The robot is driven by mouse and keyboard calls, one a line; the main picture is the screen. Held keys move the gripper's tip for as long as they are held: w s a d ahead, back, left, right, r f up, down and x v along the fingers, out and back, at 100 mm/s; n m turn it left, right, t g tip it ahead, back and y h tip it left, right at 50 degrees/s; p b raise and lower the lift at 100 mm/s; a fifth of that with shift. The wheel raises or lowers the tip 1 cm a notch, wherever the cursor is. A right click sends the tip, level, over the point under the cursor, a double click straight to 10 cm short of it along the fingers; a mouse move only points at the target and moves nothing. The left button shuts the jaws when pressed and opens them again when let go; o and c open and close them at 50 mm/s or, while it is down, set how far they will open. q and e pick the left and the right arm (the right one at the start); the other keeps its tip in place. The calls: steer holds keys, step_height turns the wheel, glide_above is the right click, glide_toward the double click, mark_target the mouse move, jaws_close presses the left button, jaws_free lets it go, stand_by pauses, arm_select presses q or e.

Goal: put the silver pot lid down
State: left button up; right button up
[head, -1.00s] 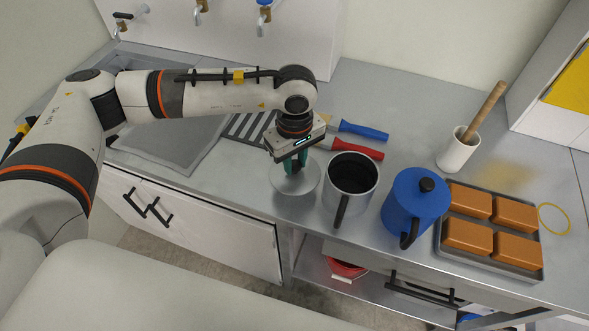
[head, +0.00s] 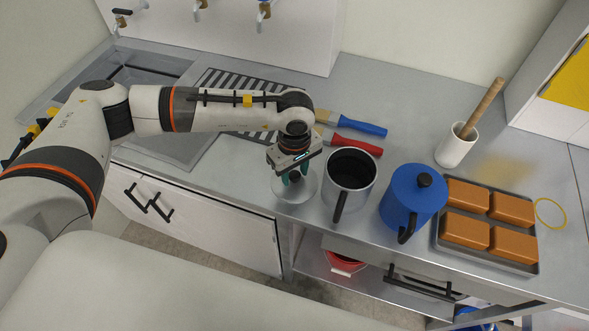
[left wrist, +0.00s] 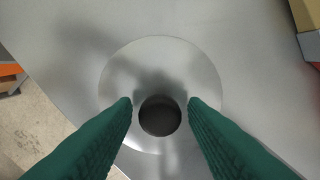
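The silver pot lid (head: 293,198) lies flat on the steel counter, near its front edge and just left of the open silver pot (head: 349,194). In the left wrist view the lid (left wrist: 150,65) is a shiny disc with a dark round knob (left wrist: 160,116). My left gripper (head: 294,177) points down over the lid. Its green fingers (left wrist: 160,104) stand on either side of the knob, with a narrow gap on each side. The gripper is open and holds nothing. My right gripper is in neither view.
A blue pot (head: 414,197) and a tray (head: 483,254) of several brown loaves stand to the right. Red-handled (head: 356,145) and blue-handled (head: 361,127) brushes lie behind. A white holder (head: 456,148) with a wooden stick stands at the back right.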

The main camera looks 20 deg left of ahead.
mark_target(295, 174)
arm_select(q)
steer(key=shift+o, duration=0.5)
steer(key=shift+r, duration=0.1)
steer(key=shift+r+p, duration=0.25)
steer(key=shift+p, duration=0.05)
step_height(295, 174, up, 12)
steer(key=b, duration=0.3)
steer(key=shift+f, duration=0.15)
